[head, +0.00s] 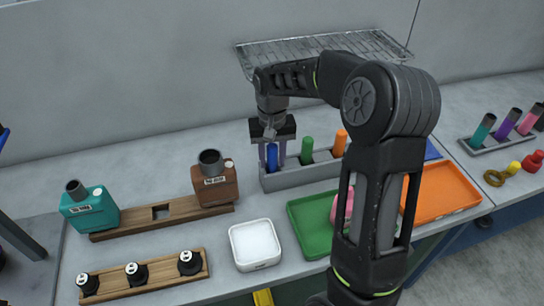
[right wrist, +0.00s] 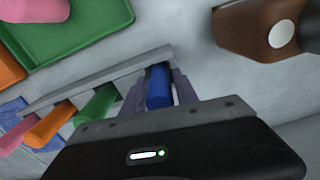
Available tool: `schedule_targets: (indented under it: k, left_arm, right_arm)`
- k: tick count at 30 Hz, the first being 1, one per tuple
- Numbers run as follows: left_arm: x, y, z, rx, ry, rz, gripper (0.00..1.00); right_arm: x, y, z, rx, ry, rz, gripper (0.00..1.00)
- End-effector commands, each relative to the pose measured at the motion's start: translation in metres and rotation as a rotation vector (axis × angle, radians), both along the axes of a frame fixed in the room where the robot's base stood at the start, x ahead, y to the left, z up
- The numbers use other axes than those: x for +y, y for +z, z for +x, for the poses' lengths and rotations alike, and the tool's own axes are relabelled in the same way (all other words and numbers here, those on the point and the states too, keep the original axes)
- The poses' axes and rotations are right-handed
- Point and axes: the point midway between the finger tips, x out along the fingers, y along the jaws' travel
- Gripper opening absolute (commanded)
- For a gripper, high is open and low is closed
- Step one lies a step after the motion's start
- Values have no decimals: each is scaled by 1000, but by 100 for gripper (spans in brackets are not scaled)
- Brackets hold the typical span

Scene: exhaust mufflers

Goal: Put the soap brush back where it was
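A blue cylinder-like handle (head: 272,157) stands upright at the left end of a long grey holder (head: 300,177). I take it for the brush, but its lower end is hidden in the holder. My right gripper (head: 272,158) reaches down over it with one finger on each side. In the right wrist view the blue handle (right wrist: 158,88) lies between the two fingers, which appear to press against it. Green (head: 307,148) and orange (head: 340,143) handles stand farther right in the same holder. My left gripper is not in view.
A green tray (head: 303,233) with a pink block (head: 343,203) and an orange tray (head: 440,190) lie right of a white dish (head: 255,242). Brown (head: 218,190) and teal (head: 90,212) bottles stand left. A wire rack (head: 320,45) is behind my right arm.

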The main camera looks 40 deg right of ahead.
Motion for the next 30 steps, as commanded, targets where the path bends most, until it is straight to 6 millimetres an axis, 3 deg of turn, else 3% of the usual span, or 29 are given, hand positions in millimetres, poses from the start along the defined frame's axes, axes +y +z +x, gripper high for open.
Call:
schedule_targets:
  k: [4,17,30]
  left_arm:
    - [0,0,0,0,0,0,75]
    - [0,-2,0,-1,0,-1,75]
    - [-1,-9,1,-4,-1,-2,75]
  right_arm:
    - [0,0,0,0,0,0,48]
    - [0,12,1,-3,1,0,48]
    - [0,94,0,-4,0,0,48]
